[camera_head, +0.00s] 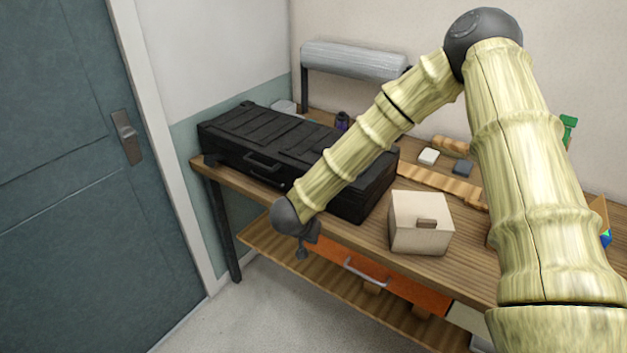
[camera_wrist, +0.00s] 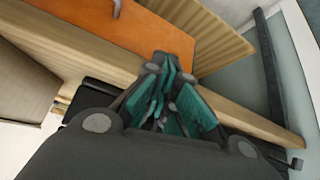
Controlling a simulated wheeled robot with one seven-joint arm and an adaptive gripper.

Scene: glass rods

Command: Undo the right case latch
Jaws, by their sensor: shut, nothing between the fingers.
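The black case (camera_head: 240,128) lies closed along the back left of the workbench, its handle (camera_head: 265,161) on the front face. The right latch cannot be made out; my arm crosses in front of the right part of the case. My gripper (camera_head: 301,254) hangs at the bench's front edge, in front of the case and apart from its handle. In the wrist view my gripper (camera_wrist: 174,95) shows teal finger pads drawn together with nothing held. A dark strip beside it there may be part of the case.
The wooden bench (camera_head: 375,237) carries a cream box (camera_head: 420,222) right of the case. Below it are an orange drawer (camera_head: 385,281), also in the wrist view (camera_wrist: 120,28), and a lower shelf. A grey door (camera_head: 60,180) stands left. The floor in front is clear.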

